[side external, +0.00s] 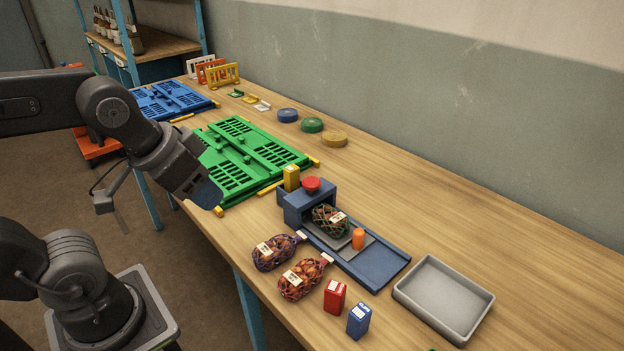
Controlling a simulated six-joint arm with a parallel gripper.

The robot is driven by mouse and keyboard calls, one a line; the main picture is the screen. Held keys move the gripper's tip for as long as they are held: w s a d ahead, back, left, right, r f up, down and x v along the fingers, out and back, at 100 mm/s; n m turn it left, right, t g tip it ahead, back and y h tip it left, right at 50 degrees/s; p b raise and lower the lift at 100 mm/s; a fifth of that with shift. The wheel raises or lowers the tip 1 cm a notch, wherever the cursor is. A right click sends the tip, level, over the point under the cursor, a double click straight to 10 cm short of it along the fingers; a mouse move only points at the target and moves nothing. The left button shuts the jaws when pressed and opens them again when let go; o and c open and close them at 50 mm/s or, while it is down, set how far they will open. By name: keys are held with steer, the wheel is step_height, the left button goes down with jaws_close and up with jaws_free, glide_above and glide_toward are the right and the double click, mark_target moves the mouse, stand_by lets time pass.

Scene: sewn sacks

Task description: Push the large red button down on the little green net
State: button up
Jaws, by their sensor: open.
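The large red button (311,184) sits on top of a dark blue press-like box (292,203) near the table's front edge. The little green net (330,220) is a dark green mesh sack with a white label. It lies on the grey plate at the front opening of the box, below and slightly right of the button. My gripper (207,194) is open, in the air left of the box, by the front edge of the green crate. It is well apart from the button and the net. Its fingertips are partly hidden by its own body.
A purple net (275,252) and a red net (303,279) lie in front of the box. An orange cylinder (358,239) stands beside the green net. A yellow block (291,178) stands left of the button. A grey tray (402,292) and green folded crate (245,150) flank the area.

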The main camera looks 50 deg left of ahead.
steer(key=shift+w+r, duration=0.25)
steer(key=shift+w, duration=0.1)
steer(key=shift+c, duration=0.7)
steer(key=w+r+g, duration=0.1)
steer(key=w, duration=0.3)
steer(key=w+a+r+g, duration=0.1)
steer(key=w, duration=0.2)
steer(key=w+g, duration=0.1)
steer(key=w, duration=0.3)
steer(key=shift+w+a+r+n, duration=0.15)
steer(key=shift+w+r+n, duration=0.15)
steer(key=shift+r, duration=0.1)
jaws_close()
steer(key=g, duration=0.4)
glide_toward(311, 180)
steer(key=shift+n, duration=0.3)
steer(key=shift+s+f, duration=0.1)
steer(key=shift+s+f, duration=0.2)
steer(key=shift+f, duration=1.5)
steer(key=shift+s+f, duration=0.15)
steer(key=shift+f, duration=1.55)
